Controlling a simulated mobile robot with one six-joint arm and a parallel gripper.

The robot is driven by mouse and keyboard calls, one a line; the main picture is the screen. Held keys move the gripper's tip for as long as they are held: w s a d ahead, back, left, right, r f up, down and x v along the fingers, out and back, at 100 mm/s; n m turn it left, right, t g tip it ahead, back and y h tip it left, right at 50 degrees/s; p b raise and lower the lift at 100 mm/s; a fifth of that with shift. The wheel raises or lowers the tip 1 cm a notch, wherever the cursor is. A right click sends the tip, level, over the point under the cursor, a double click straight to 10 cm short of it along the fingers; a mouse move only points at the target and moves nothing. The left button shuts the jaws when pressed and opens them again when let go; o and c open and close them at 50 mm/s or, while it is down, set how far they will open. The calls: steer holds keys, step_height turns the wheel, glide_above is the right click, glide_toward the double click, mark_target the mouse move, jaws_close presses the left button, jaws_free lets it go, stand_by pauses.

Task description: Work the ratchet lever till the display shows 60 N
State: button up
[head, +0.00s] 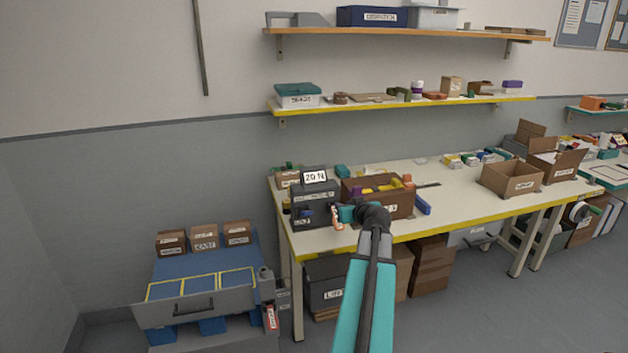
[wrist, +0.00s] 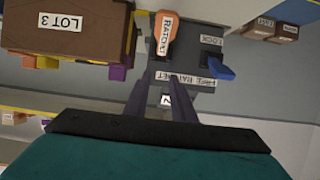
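The dark grey ratchet unit (head: 314,205) stands on the left end of the workbench. Its white display (head: 315,177) reads 20 N. The wrist view looks at the unit upside down. There the orange lever marked RATCHET (wrist: 167,32) sticks out just beyond my fingertips. A blue lever marked LOCK (wrist: 217,69) is to its right. My gripper (wrist: 160,82) is open, with its two dark fingers apart and nothing visible between them. In the head view my gripper (head: 338,216) is in front of the unit's right side; contact with the lever cannot be told.
A brown LOT 3 box (head: 395,206) with coloured items stands close to the right of the unit. A blue bar (head: 423,204) lies beside it. Open cardboard boxes (head: 512,180) stand further right. A blue cart (head: 205,275) with small boxes stands left of the bench.

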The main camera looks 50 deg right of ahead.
steer(key=shift+v, duration=0.9)
steer(key=shift+s, duration=0.1)
